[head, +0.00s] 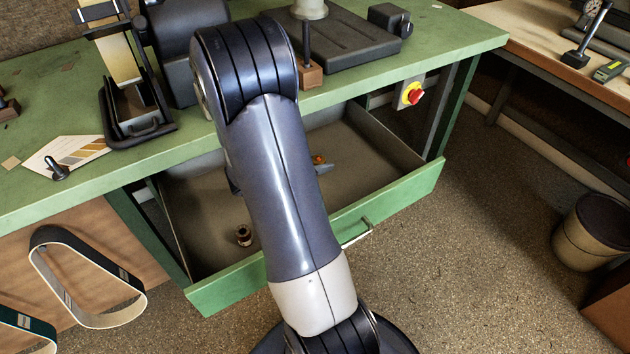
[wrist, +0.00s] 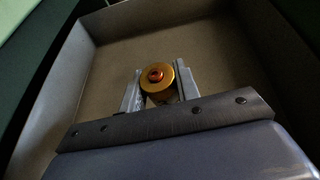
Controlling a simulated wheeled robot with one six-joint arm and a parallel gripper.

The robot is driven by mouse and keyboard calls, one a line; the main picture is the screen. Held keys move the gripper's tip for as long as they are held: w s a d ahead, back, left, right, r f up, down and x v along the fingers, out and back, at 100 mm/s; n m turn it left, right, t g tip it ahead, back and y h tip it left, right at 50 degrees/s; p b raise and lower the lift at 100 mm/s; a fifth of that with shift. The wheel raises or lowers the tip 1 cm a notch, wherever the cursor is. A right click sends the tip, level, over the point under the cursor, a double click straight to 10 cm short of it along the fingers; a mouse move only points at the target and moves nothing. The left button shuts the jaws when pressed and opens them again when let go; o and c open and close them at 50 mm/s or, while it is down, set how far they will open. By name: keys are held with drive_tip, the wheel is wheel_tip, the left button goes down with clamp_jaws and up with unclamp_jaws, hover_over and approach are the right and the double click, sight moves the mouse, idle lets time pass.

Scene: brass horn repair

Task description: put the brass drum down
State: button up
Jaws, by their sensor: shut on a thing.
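The brass drum (wrist: 157,77) is a short golden cylinder with a reddish-orange centre. In the wrist view it sits between the two fingers of my gripper (wrist: 158,84), which is shut on it. Drum and gripper are over the inside of the open drawer (wrist: 218,55). In the head view, my arm hides most of the gripper; a bit of the drum (head: 318,159) and a fingertip show right of the arm. I cannot tell whether the drum touches the drawer floor.
A small brown spool (head: 243,235) stands in the drawer's front left. The drawer's green front (head: 405,202) and side walls bound the space; the floor around the gripper looks clear. The green bench (head: 455,40) above carries machines, and a red-yellow switch (head: 412,94) is below its edge.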

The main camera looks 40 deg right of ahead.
drive_tip(key=shift+f+b, duration=0.6)
drive_tip(key=shift+f, duration=2.5)
drive_tip(key=shift+f, duration=0.15)
drive_tip(key=o, duration=1)
drive_tip(key=shift+a+r, duration=0.1)
drive_tip(key=shift+r, duration=0.15)
drive_tip(key=p+v, duration=0.1)
drive_tip(key=v, duration=1)
drive_tip(key=shift+a+p, duration=0.35)
drive_tip(key=shift+a, duration=0.1)
